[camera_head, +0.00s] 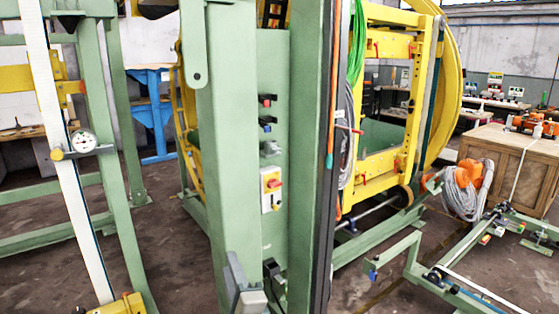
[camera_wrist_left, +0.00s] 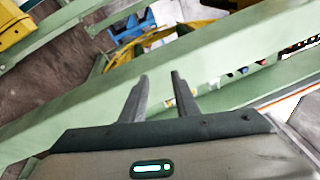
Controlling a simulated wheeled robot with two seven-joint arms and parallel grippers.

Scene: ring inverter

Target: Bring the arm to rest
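My left gripper (camera_head: 252,272) shows at the bottom centre of the head view, in front of the lower part of the green machine column (camera_head: 228,130). In the left wrist view its two dark fingers (camera_wrist_left: 159,76) stand apart with nothing between them. The green frame crosses behind the fingertips there, and I cannot tell how close it is. My right gripper is in neither view.
The column carries a control panel with a red and yellow switch (camera_head: 271,184). A yellow ring frame (camera_head: 424,100) stands behind it. A wooden crate (camera_head: 510,165) and green floor rails (camera_head: 400,262) are at the right. A dial gauge (camera_head: 83,141) is at the left.

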